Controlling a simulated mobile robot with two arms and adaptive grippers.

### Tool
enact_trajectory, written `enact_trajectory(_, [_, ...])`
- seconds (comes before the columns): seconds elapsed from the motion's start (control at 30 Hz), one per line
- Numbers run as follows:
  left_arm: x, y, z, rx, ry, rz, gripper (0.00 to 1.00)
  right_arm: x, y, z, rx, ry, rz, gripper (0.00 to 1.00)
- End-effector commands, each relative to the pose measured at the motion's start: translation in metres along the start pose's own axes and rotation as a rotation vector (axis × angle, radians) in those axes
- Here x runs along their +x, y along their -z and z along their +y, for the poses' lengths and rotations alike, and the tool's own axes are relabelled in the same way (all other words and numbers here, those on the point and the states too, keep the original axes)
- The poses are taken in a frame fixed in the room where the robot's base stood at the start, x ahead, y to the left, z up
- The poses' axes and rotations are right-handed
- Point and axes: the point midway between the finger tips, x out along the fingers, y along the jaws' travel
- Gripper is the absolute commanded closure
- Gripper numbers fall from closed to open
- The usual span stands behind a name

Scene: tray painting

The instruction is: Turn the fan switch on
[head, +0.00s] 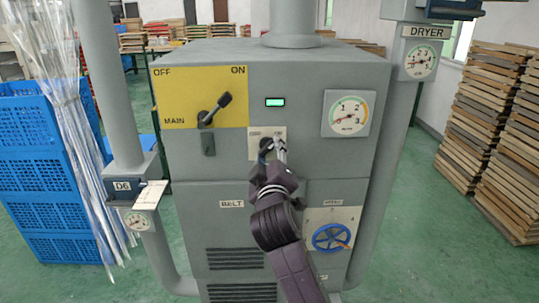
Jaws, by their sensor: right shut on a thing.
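A small black rotary switch (265,146) sits on a pale plate (254,134) in the middle of the grey cabinet's front; its label is too small to read, and I take it for the fan switch. My right gripper (275,150) reaches up from below and is shut on this switch. The fingers partly cover the knob, so its exact setting is hidden. A green indicator (275,102) is lit just above the plate. My left gripper is not in view.
The yellow MAIN panel (180,85) has a black lever (215,109) tilted up-right toward ON. A pressure gauge (348,113) is to the right. A blue handwheel (331,238) is at lower right. Pipes flank the grey cabinet (330,65); blue crates (35,150) stand left.

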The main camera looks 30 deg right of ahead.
Motion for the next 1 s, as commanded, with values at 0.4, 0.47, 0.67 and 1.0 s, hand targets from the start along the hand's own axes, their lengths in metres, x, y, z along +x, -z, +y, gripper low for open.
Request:
enact_trajectory(0.4, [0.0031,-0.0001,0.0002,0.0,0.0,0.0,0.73,-0.0001,-0.0014,-0.0032,0.086,0.006,-0.004,0.85])
enact_trajectory(0.47, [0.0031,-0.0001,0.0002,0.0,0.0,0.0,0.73,-0.0001,-0.0014,-0.0032,0.087,0.006,-0.004,0.85])
enact_trajectory(0.67, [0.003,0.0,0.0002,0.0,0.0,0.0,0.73,-0.0001,-0.0013,-0.0032,0.088,0.006,-0.004,0.85])
enact_trajectory(1.0, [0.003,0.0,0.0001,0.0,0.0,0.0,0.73,-0.0001,-0.0007,-0.0021,0.086,0.003,-0.002,0.43])
